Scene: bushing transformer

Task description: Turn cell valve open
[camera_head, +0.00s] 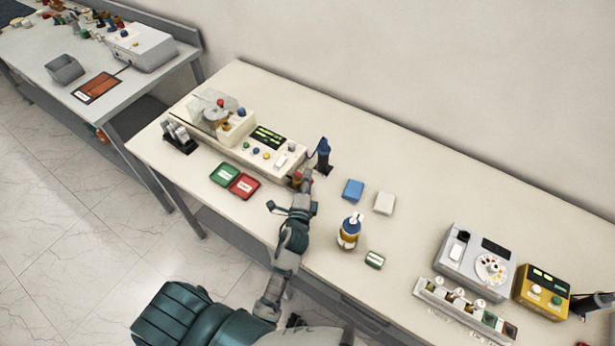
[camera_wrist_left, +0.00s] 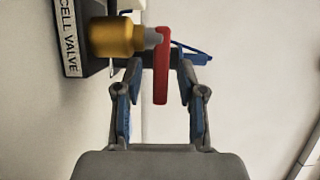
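The cell valve shows in the left wrist view as a brass-yellow body (camera_wrist_left: 116,38) with a grey stem and a red lever handle (camera_wrist_left: 162,70). A black-edged plate (camera_wrist_left: 70,38) beside it reads "CELL VALVE". My left gripper (camera_wrist_left: 161,72) is open, with one finger on each side of the red handle and a visible gap to each. In the head view my left gripper (camera_head: 304,188) is at the right end of the cream instrument (camera_head: 232,140), and the red valve part (camera_head: 297,177) is mostly hidden by it. My right gripper is not in view.
A blue bottle-like tool (camera_head: 323,152) stands close behind the gripper. Green (camera_head: 225,173) and red (camera_head: 244,186) trays lie left of it. A blue-capped bottle (camera_head: 349,232) and blue (camera_head: 353,190) and white (camera_head: 385,203) blocks stand to the right. The table's back is clear.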

